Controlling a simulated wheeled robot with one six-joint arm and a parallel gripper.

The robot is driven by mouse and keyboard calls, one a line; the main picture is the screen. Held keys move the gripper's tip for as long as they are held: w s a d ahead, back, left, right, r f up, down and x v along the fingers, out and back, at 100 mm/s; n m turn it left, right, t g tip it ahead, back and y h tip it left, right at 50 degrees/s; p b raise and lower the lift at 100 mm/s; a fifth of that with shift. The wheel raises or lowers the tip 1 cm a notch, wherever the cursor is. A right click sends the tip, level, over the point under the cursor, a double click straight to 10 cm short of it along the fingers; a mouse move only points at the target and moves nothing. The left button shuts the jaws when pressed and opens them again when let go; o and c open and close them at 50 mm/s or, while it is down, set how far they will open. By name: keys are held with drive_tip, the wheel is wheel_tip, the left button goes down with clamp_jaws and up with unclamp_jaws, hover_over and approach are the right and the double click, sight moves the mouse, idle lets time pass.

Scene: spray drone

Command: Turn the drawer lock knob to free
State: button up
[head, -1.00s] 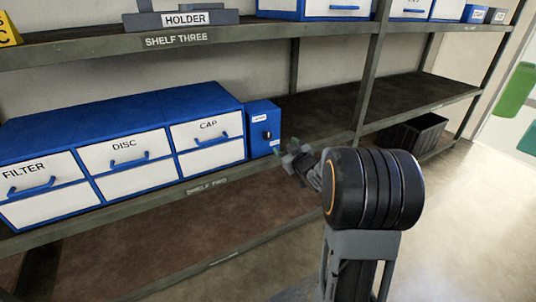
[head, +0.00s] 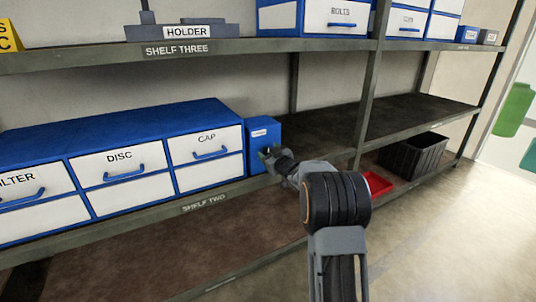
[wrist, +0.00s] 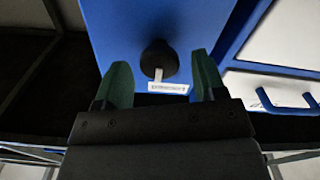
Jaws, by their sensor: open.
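The lock knob (wrist: 160,58) is a dark round knob with a pale pointer on a blue lock box. In the wrist view it sits between and just beyond the two green fingertips of my gripper (wrist: 162,82). My gripper is open and not visibly touching the knob. A small white label (wrist: 168,88) lies below the knob; its print is too small to read. In the head view the blue lock box (head: 262,130) stands at the right end of the drawer unit (head: 120,165), and my gripper (head: 270,153) covers the knob.
The drawers are labelled CAP, DISC and FILTER, with blue handles. The shelf three edge (head: 178,49) runs above. Shelf two is bare to the right of the lock box. A red tray (head: 377,184) and a black crate (head: 415,155) sit lower right.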

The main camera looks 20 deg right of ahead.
drive_tip(key=shift+w+a, duration=0.1)
drive_tip(key=shift+w, duration=0.6)
drive_tip(key=shift+c, duration=0.5)
drive_tip(key=c, duration=0.8)
